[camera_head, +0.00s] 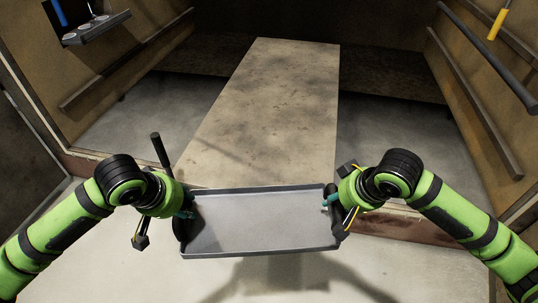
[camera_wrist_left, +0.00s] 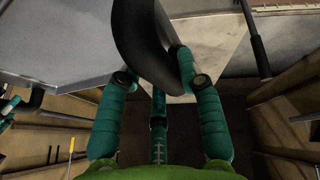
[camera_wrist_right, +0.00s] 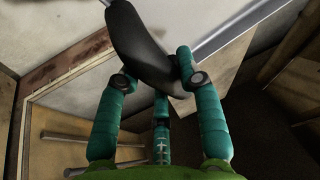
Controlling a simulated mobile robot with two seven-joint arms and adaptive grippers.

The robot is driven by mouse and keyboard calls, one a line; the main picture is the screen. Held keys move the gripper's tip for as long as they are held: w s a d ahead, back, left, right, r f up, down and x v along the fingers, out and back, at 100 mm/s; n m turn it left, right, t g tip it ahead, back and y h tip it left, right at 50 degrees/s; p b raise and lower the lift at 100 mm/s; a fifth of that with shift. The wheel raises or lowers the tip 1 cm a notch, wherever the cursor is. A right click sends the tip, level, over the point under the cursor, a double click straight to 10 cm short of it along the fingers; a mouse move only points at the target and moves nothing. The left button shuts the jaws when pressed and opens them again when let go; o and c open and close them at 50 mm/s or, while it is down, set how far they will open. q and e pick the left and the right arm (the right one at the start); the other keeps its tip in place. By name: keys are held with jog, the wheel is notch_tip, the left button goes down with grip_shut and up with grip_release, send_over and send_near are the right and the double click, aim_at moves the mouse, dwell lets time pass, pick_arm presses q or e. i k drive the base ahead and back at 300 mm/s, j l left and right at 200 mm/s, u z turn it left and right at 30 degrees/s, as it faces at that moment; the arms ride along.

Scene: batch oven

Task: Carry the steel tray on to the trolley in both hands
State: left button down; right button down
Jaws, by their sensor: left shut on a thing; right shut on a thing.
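The steel tray (camera_head: 262,222) is a shallow grey rectangle with a raised rim and looks empty. It is held roughly level in front of me, at the near end of a long mottled beige top (camera_head: 270,110). My left gripper (camera_head: 187,208) is shut on the tray's left dark handle, which shows in the left wrist view (camera_wrist_left: 140,40). My right gripper (camera_head: 331,203) is shut on the right dark handle, also seen in the right wrist view (camera_wrist_right: 145,45). I cannot tell whether the beige top belongs to the trolley. The tray's underside is hidden.
Brown walls with rails (camera_head: 478,105) stand on both sides of the beige top. A dark bar (camera_head: 490,55) and a yellow handle (camera_head: 497,24) are at the upper right. A small dark shelf (camera_head: 97,27) is at the upper left. Pale floor lies below the tray.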

aim_at(268, 161)
jog(key=i+l, duration=0.1)
jog(key=i, duration=0.8)
jog(key=i+l, duration=0.1)
jog(key=i, duration=0.75)
